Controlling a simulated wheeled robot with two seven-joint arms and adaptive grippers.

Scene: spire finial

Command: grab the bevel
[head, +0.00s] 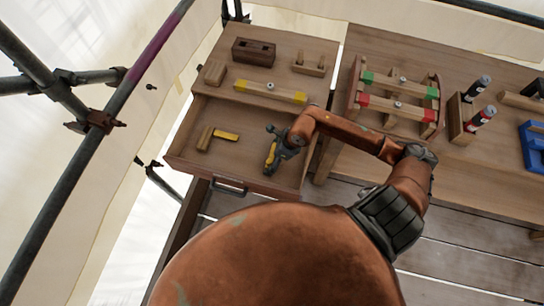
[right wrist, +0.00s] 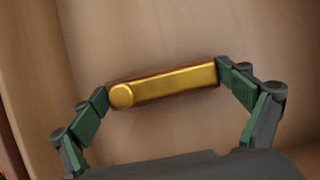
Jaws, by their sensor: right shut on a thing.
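The bevel (right wrist: 165,86) is a narrow brass-faced bar with a round knob at one end and dark wood along its edges. My right gripper (right wrist: 166,88) is shut on it, with the green fingers pressing its two ends in the right wrist view. In the head view the right gripper (head: 272,153) is over the right part of the open drawer (head: 232,172), and a yellow strip of the bevel (head: 270,156) shows by the fingers. Whether the bevel touches the drawer floor I cannot tell. My left gripper is not in view.
A wood-and-brass square (head: 214,136) lies in the drawer's left part. Above it, the bench holds a dark block (head: 253,52) and a yellow-ended level (head: 270,92). A rack with green and red bars (head: 397,97) stands right. Scaffold poles (head: 90,137) run at left.

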